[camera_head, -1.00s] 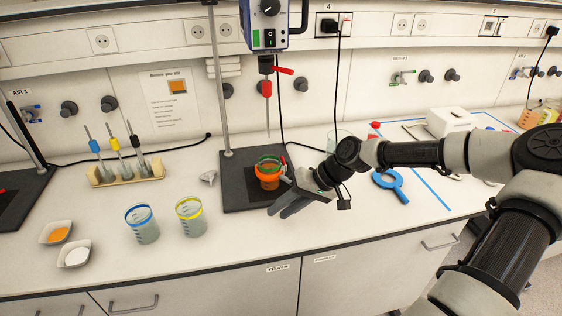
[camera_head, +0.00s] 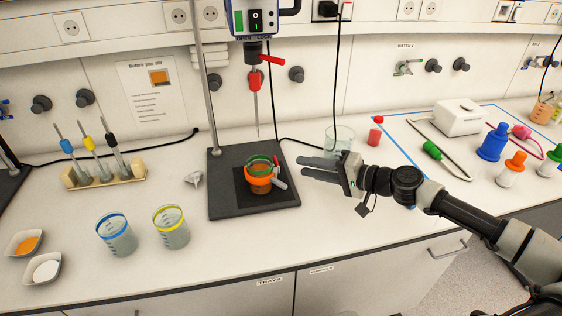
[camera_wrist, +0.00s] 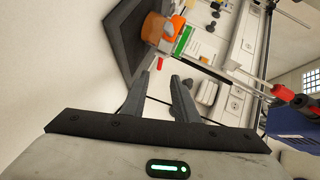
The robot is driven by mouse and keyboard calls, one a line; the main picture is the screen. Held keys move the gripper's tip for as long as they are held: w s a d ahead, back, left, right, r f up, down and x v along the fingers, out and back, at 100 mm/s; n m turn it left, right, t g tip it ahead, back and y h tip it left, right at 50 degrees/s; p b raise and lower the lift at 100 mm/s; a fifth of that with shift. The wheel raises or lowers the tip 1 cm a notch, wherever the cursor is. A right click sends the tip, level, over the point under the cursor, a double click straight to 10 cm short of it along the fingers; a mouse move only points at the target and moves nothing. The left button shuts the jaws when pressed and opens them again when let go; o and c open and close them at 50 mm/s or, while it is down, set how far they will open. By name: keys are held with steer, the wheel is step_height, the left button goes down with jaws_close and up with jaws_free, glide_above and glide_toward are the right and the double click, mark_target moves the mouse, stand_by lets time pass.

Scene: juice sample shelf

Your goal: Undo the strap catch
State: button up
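The beaker (camera_head: 260,190) with orange contents stands on the dark stand base (camera_head: 225,203), with an orange strap (camera_head: 258,181) and a green ring (camera_head: 262,162) around its top. The strap's catch, a grey lever (camera_head: 280,177) with a red part, sits on the beaker's right side and looks closed against it, though it is small. My gripper (camera_head: 301,168) is right of the beaker, fingers pointing left at the catch, apart from it. In the wrist view my gripper (camera_wrist: 159,76) is open and empty, with the orange strap (camera_wrist: 153,28) beyond the fingertips.
The stirrer (camera_head: 256,20) and its shaft (camera_head: 257,115) hang above the beaker beside the stand pole (camera_head: 207,90). A clear glass beaker (camera_head: 338,139) and red-capped bottle (camera_head: 375,132) stand behind my gripper. The bench front left of the stand holds two beakers (camera_head: 117,238) (camera_head: 171,230).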

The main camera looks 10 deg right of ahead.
mark_target(276, 163)
steer(key=x, duration=0.9)
steer(key=shift+w+a+f, duration=0.15)
steer(key=shift+w+a, duration=0.05)
steer(key=shift+w, duration=0.1)
steer(key=shift+c, duration=0.4)
jaws_close()
